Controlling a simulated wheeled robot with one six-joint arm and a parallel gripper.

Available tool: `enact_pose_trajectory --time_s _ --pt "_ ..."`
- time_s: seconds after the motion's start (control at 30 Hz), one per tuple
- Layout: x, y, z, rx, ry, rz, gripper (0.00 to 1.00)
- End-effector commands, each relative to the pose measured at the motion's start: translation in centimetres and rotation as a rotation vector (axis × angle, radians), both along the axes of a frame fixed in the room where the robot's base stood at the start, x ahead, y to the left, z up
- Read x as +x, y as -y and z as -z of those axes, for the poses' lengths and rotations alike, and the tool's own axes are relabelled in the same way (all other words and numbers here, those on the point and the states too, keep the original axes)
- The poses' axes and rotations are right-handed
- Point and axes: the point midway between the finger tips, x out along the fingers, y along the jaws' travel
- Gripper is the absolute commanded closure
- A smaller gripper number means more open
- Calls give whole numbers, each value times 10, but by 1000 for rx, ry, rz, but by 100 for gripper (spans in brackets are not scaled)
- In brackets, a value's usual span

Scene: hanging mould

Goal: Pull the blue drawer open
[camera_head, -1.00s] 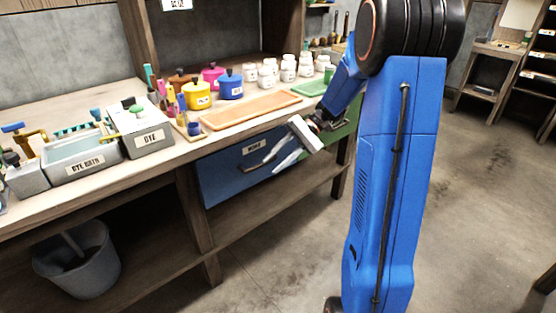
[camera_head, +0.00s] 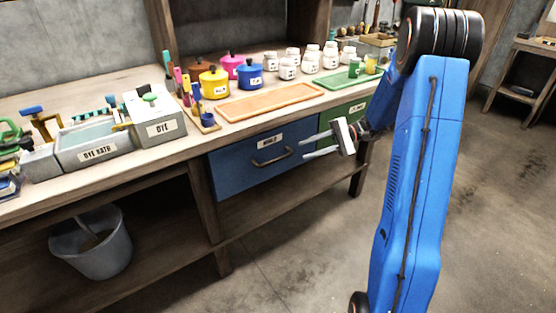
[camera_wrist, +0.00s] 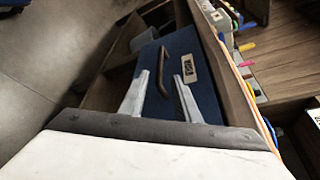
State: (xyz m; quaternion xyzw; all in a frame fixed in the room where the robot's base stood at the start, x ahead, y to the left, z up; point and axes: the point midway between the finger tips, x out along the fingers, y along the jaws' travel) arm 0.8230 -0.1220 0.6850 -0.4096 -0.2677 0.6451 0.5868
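The blue drawer (camera_head: 235,172) sits under the worktop, its front looking flush with the bench, with a label plate and a dark curved handle (camera_head: 272,160). My gripper (camera_head: 306,146) is open and empty. In the head view its two pale fingers point left at the drawer, to the right of the handle and apart from it. In the wrist view the blue drawer (camera_wrist: 188,46) lies ahead. There the handle (camera_wrist: 160,72) appears between the spread fingertips of my gripper (camera_wrist: 160,76), farther away than the tips.
A green drawer (camera_head: 343,113) is right of the blue one. The worktop holds an orange tray (camera_head: 268,102), pots, white jars and a dye bath (camera_head: 92,148). A grey bucket (camera_head: 92,245) stands below left. The floor in front is clear.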

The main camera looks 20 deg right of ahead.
Motion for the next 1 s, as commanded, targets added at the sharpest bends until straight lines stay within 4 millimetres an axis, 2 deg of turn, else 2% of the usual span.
enact_pose_trajectory --time_s 0.4,0.6,0.8,1.0 --pt "2 -74 16 -1 0 -3 71" --pt "2 -101 22 -1 0 -2 71" --pt "3 -115 25 -1 0 0 71" --pt "3 -118 26 -1 0 0 71"
